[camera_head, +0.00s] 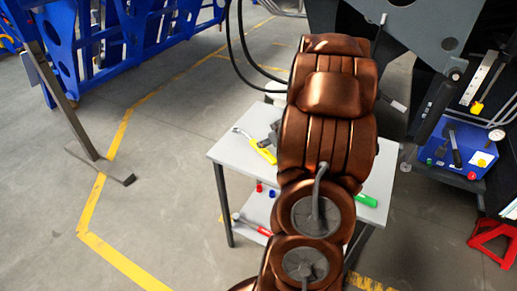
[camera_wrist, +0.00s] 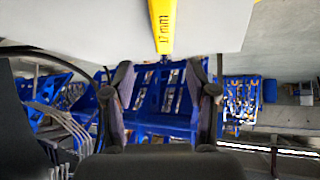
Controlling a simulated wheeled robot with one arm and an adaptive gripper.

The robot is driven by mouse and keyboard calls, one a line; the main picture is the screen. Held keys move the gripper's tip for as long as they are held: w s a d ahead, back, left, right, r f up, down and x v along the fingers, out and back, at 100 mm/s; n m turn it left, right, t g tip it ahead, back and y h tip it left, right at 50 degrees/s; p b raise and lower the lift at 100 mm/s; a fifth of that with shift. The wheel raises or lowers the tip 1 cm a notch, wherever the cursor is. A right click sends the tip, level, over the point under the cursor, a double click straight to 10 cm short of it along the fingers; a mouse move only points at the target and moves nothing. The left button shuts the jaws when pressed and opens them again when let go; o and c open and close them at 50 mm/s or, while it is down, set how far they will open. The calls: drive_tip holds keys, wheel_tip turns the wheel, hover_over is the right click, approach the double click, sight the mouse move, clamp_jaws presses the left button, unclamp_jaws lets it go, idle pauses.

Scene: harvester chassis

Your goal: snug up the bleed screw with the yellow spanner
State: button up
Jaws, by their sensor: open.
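The yellow spanner (camera_head: 262,151) lies at the left of the grey worktable, its bright metal head toward the left back. In the wrist view its yellow handle (camera_wrist: 162,25), marked with a size that reads like 17 mm, comes down from the top edge. My gripper (camera_wrist: 162,78) is open and empty, its two dark fingers on either side of the handle's line. The handle's end shows between and just beyond the fingertips, with no visible contact. In the head view my gripper (camera_head: 270,138) is a dark shape beside the spanner, mostly hidden by my arm. I cannot make out the bleed screw.
The worktable (camera_head: 228,150) stands under my copper arm. A green-handled tool (camera_head: 366,200) lies at its right. A red-handled tool (camera_head: 252,225) is on the lower shelf. A blue unit (camera_head: 455,150) and a red stand (camera_head: 493,240) are at right.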

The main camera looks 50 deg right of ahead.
sight(253, 144)
drive_tip(key=shift+s+a+f+y, duration=0.2)
drive_tip(key=shift+f+y, duration=0.1)
drive_tip(key=shift+f, duration=0.15)
drive_tip(key=shift+w+f, duration=0.2)
drive_tip(key=shift+f, duration=0.05)
drive_tip(key=shift+b+x, duration=0.45)
drive_tip(key=shift+x, duration=3.1)
drive_tip(key=shift+w+d+r, duration=0.1)
drive_tip(key=shift+d, duration=0.05)
drive_tip(key=shift+c, duration=0.4)
clamp_jaws()
